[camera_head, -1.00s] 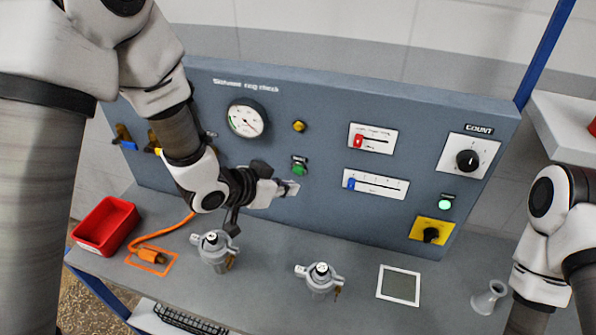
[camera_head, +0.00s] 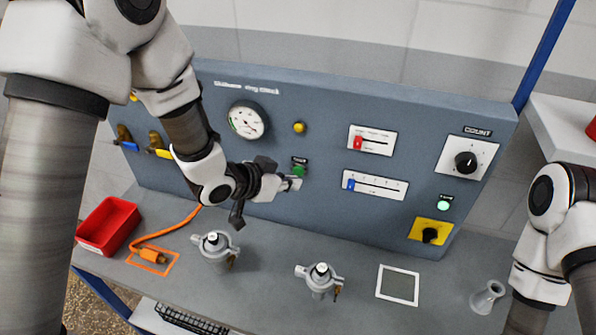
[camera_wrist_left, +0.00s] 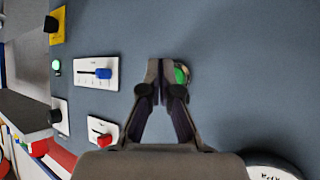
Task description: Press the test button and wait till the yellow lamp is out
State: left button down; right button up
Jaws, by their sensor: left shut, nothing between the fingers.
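The green test button (camera_head: 300,170) is on the grey-blue panel, under a small dark label. My left gripper (camera_head: 293,184) is shut and empty, its tips just below the button in the head view. In the left wrist view the shut fingertips (camera_wrist_left: 160,66) are right beside the green button (camera_wrist_left: 181,75) and hide part of its edge. I cannot tell whether they touch it. The yellow lamp (camera_head: 299,128) is above the button; I cannot tell for sure whether it is lit. My right gripper is out of view; only part of that arm shows at the right.
A round gauge (camera_head: 247,120) is left of the lamp. Sliders with red (camera_head: 358,143) and blue (camera_head: 351,184) knobs, a lit green lamp (camera_head: 443,204) and a yellow-plated switch (camera_head: 430,234) are to the right. Two metal fittings (camera_head: 214,246) (camera_head: 320,280) stand on the bench below.

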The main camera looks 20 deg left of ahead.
pick_arm(q)
jog(key=shift+w, duration=0.15)
dwell(0.5)
jog(key=shift+w, duration=0.3)
jog(key=shift+w+p, duration=0.35)
jog(key=shift+p, duration=0.15)
dwell(0.4)
dwell(0.3)
jog(key=shift+s, duration=0.8)
jog(key=s+b, duration=0.1)
jog(key=s, duration=0.4)
jog(key=shift+b, duration=0.3)
